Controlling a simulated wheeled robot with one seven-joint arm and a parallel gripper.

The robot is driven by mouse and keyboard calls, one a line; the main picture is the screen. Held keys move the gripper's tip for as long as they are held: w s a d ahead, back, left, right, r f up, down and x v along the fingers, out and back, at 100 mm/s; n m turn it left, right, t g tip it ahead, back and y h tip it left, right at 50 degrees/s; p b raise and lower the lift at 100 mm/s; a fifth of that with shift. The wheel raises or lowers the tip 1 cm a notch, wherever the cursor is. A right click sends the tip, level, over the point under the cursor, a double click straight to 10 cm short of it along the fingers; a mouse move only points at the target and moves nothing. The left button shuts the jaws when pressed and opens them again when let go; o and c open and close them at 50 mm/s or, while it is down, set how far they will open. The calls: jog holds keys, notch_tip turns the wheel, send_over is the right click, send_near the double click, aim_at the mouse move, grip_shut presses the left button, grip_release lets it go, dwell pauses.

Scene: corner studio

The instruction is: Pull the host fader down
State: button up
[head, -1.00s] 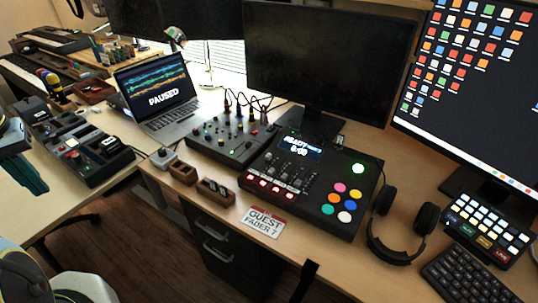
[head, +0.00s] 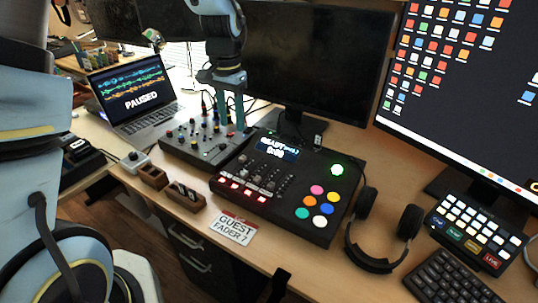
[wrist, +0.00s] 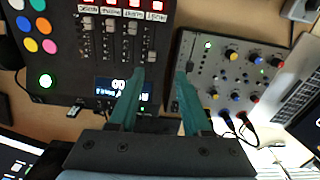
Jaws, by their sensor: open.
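The black mixing console (head: 310,210) stands on the desk, with a row of faders above lit red buttons. It shows upside down in the wrist view (wrist: 60,60). The host fader seems to be the end one, whose cap (wrist: 152,57) sits near the display end of its slot; its label is too small to read surely. The other fader caps sit nearer the labels. My gripper (head: 231,127) is open and empty, teal fingers pointing down over the console's back left corner. In the wrist view its fingertips (wrist: 160,77) straddle the gap beside that cap, apparently above it.
A smaller grey mixer (head: 205,140) with knobs lies directly left of the console. A dark monitor (head: 320,65) stands behind. Headphones (head: 385,230) lie to the right. A "GUEST FADER 7" card (head: 232,229) lies in front. A laptop (head: 135,95) stands at the left.

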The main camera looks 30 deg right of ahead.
aim_at(242, 157)
jog(key=shift+m, duration=0.3)
jog(key=f, duration=0.3)
jog(key=d+f+p, duration=0.1)
jog(key=f, duration=0.7)
jog(key=shift+s+d+p, duration=0.3)
jog(key=shift+s+d, duration=0.05)
jog(key=shift+d, duration=0.05)
grip_shut()
dwell(0.6)
